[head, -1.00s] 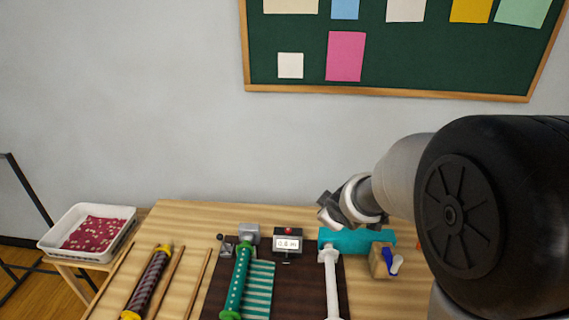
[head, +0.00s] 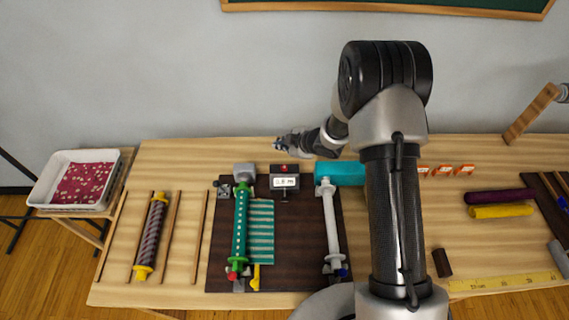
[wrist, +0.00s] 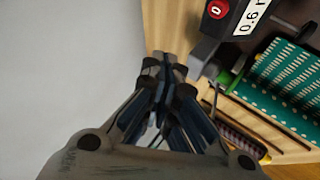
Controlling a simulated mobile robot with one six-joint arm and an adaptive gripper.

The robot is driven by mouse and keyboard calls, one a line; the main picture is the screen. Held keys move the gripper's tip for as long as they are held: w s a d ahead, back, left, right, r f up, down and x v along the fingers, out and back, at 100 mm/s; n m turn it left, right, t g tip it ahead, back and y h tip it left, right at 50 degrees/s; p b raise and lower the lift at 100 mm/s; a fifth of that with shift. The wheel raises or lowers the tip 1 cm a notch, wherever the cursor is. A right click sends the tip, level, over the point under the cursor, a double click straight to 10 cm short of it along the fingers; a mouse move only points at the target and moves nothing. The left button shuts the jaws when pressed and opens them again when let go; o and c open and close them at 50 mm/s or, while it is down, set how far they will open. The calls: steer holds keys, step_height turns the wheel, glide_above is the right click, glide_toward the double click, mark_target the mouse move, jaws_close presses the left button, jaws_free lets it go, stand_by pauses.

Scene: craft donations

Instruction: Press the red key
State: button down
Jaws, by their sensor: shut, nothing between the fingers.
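The red key (head: 284,168) sits on top of a dark meter box (head: 272,184) with a white display, at the back of the dark brown board. In the wrist view the red key (wrist: 217,9) carries a white mark and shows at the top edge, beside the display (wrist: 250,18). My gripper (head: 279,144) is behind and above the box, near the wall side, apart from the key. In the wrist view my gripper's fingers (wrist: 165,62) are together and empty, left of and below the key.
A green roller (head: 239,225) with striped teal cloth (head: 261,232) and a pale roller (head: 331,220) lie on the brown board (head: 300,270). A teal roll (head: 338,173) is right of the meter. A grey block (head: 244,170) is left of it. The wall is close behind.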

mark_target(283, 169)
step_height(283, 169, down, 9)
steer(key=b, duration=0.7)
steer(key=shift+r, duration=0.1)
stand_by(1.3)
steer(key=shift+f+b, duration=0.4)
steer(key=shift+b, duration=0.05)
steer(key=shift+f+b, duration=0.4)
steer(key=shift+f, duration=0.1)
stand_by(0.5)
steer(key=shift+r, duration=0.1)
steer(key=shift+r+p, duration=0.7)
steer(key=shift+r, duration=0.1)
